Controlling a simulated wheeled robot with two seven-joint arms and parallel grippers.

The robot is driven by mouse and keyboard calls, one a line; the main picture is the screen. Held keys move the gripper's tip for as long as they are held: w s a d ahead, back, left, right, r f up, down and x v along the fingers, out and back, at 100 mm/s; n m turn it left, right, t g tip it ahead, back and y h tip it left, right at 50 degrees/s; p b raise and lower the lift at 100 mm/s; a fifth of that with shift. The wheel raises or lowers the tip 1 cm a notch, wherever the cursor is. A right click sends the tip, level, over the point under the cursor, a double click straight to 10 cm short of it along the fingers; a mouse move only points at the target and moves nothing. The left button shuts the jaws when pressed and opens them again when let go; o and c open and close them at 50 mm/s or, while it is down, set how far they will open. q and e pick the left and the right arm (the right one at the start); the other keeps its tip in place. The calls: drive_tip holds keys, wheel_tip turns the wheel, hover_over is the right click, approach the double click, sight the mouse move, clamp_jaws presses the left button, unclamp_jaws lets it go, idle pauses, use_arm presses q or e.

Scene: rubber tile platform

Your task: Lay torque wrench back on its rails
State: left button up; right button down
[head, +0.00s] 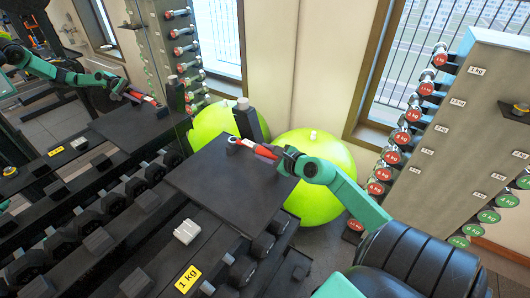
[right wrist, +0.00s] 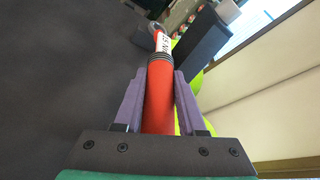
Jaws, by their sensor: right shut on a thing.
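The torque wrench (head: 256,149) has a red handle, a pale label and a grey end. My right gripper (head: 283,158) is shut on its handle, over the far right part of the dark platform (head: 212,188). In the right wrist view the red handle (right wrist: 160,95) runs between the two purple-grey fingers (right wrist: 158,100), with its labelled end pointing away. A dark upright block (right wrist: 201,45) stands beside that end; it also shows in the head view (head: 246,121). I cannot tell whether the wrench touches a support. My left gripper is not in view.
Green exercise balls (head: 318,165) sit behind the platform. A dumbbell rack (head: 455,130) stands at right. A small white object (head: 187,232) and a yellow 1 kg sign (head: 188,278) are near the front. The left side looks like a mirror reflection. The platform's middle is clear.

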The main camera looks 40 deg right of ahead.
sight(274, 158)
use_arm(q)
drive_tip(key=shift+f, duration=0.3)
use_arm(e)
drive_tip(key=shift+f, duration=0.3)
drive_tip(key=shift+c, duration=2)
unclamp_jaws()
drive_tip(key=shift+r, duration=0.1)
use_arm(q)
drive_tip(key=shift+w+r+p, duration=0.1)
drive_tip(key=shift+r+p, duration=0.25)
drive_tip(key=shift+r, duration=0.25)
use_arm(e)
drive_tip(key=v, duration=0.6)
drive_tip(key=shift+s, duration=0.4)
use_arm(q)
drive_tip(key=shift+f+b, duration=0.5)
use_arm(e)
drive_tip(key=v, duration=0.8)
drive_tip(key=shift+r, duration=0.15)
drive_tip(key=shift+w, duration=0.15)
